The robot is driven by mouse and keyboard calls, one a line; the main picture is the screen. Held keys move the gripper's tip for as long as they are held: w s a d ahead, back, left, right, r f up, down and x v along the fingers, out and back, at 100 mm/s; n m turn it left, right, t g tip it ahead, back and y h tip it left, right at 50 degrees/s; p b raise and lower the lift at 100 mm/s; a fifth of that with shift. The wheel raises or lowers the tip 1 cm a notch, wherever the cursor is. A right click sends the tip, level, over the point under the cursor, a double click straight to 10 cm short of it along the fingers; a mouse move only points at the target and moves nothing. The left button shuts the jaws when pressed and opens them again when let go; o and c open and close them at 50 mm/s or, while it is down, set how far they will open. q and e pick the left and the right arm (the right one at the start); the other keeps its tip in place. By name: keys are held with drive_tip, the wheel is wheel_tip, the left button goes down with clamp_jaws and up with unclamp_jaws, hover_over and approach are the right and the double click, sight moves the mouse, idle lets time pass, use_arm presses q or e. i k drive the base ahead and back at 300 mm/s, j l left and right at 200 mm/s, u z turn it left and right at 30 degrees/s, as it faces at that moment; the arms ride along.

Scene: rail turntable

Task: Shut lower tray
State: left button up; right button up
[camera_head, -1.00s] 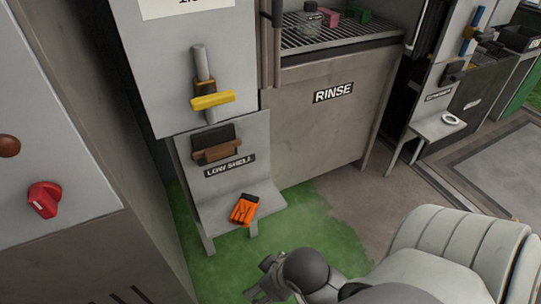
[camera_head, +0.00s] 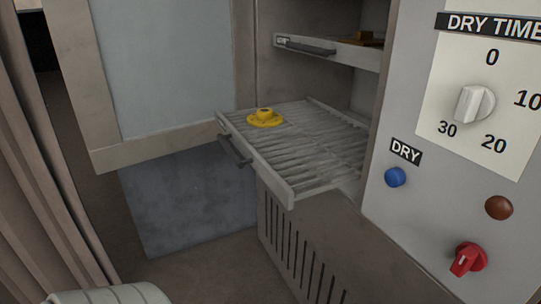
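The lower tray (camera_head: 283,180) is a grey slatted rack pulled well out of the drying cabinet. A dark handle (camera_head: 236,152) is on its front edge. A yellow cup-like piece on a yellow disc (camera_head: 265,118) rests on the slats near the tray's far front corner. Neither of my grippers is in this view. Only a pale rounded part of my own body shows at the bottom left.
An upper tray (camera_head: 330,52) with a brown object (camera_head: 366,37) sits above. The cabinet door (camera_head: 176,65) stands open at the left. A dial panel (camera_head: 487,95), blue button (camera_head: 396,177) and red knob (camera_head: 467,259) are at the right. Clear floor lies below the door.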

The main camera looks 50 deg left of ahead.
sight(229, 123)
drive_tip(key=u, duration=1.55)
